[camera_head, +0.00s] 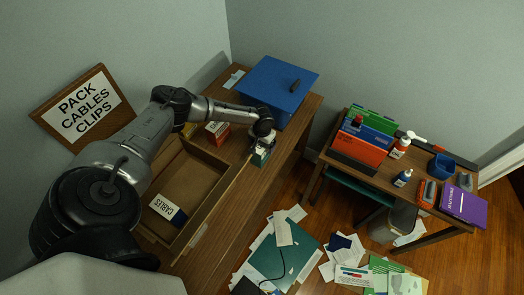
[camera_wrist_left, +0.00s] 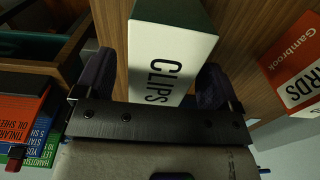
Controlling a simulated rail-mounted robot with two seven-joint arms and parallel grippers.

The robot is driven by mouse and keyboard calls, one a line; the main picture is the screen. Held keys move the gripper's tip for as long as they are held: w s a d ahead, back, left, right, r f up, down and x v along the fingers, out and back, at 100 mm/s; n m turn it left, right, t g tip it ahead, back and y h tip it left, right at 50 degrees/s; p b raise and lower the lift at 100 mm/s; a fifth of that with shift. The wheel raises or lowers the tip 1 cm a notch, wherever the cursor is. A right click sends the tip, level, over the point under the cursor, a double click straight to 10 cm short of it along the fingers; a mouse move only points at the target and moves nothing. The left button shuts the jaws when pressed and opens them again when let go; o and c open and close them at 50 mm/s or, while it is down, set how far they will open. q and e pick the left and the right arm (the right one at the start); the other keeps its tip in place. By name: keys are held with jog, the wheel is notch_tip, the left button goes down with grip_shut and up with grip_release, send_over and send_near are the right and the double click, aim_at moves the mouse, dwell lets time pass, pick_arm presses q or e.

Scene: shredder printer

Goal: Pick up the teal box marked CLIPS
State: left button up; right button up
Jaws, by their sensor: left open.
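The teal box marked CLIPS (camera_head: 260,157) stands on the wooden desk near its front edge, partly hidden by my left gripper (camera_head: 262,143). In the left wrist view the CLIPS box (camera_wrist_left: 168,62) shows its white label face and dark teal side. My left gripper (camera_wrist_left: 155,85) is open, with one dark finger on each side of the box. I cannot tell whether either finger touches it. My right gripper is not in view.
An open wooden drawer (camera_head: 190,236) holds a CABLES box (camera_head: 166,208). An orange-red box (camera_head: 217,132) stands beside my left arm. A blue-topped unit (camera_head: 275,82) stands behind the gripper. A PACK CABLES CLIPS sign (camera_head: 84,108) leans at the wall. Papers litter the floor.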

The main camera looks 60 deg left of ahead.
pick_arm(q)
jog(key=shift+c, duration=0.4)
jog(key=c, duration=1.3)
jog(key=shift+o, duration=0.2)
